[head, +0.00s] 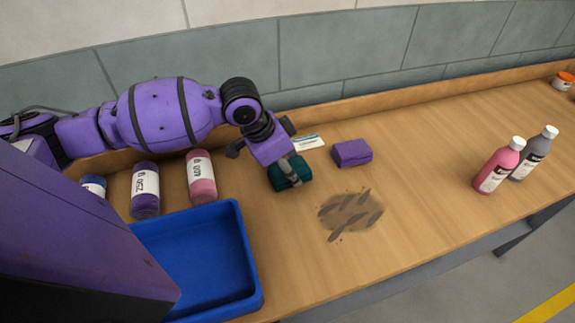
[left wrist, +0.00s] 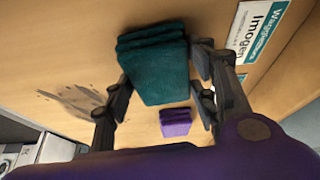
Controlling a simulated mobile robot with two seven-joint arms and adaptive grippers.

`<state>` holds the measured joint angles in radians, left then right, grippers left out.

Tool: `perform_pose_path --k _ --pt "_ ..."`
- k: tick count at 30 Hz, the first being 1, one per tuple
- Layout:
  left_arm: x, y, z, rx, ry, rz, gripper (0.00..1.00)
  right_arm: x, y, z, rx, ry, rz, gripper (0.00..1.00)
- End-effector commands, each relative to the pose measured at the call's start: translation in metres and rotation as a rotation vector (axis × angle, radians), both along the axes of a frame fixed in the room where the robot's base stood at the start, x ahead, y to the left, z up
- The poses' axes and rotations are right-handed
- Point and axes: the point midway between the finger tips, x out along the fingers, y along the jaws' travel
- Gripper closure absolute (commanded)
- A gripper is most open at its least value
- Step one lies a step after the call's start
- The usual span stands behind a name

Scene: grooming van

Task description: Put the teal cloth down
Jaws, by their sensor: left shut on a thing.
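The teal cloth (head: 289,173) is a folded block, held at the tip of my left gripper (head: 287,165) close to the wooden counter (head: 430,140). In the left wrist view the teal cloth (left wrist: 155,65) sits between the two fingers of the left gripper (left wrist: 160,85). I cannot tell whether its underside touches the counter. A folded purple cloth (head: 352,153) lies to its right, and also shows in the left wrist view (left wrist: 176,123). My right gripper is not in view.
A dark, streaky stain (head: 351,211) lies right of the gripper. A blue tray (head: 250,250) stands front left, with a purple bottle (head: 145,190) and a pink one (head: 202,177) behind. A white label card (head: 308,142) lies behind. A pink bottle (head: 499,166) and a grey one (head: 534,153) stand right.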

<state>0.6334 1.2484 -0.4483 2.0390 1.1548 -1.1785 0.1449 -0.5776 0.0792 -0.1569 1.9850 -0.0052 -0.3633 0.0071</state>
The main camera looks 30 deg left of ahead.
Motion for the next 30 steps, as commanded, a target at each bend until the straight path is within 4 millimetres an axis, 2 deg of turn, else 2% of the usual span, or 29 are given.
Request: perform_pose_path --k 5,6,10,19,25,27,30 --pt "0.0 0.0 -0.006 0.0 0.0 0.001 0.68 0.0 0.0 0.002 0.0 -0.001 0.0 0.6" --pt "0.0 0.0 -0.006 0.001 0.001 0.0 0.44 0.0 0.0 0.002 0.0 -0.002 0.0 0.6" --pt "0.0 0.0 -0.006 0.001 0.002 0.001 0.29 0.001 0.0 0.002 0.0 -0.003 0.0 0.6" --pt "0.0 0.0 -0.006 0.001 0.001 0.0 0.29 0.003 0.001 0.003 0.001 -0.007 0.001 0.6" --pt "-0.001 0.001 -0.006 0.003 0.004 -0.001 0.29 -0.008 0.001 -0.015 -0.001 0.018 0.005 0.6" --pt "-0.005 0.006 0.015 0.004 -0.001 0.002 0.29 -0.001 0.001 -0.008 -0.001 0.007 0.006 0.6" --pt "-0.011 0.013 0.033 0.005 -0.001 0.002 0.29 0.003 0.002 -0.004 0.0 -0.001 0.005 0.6"
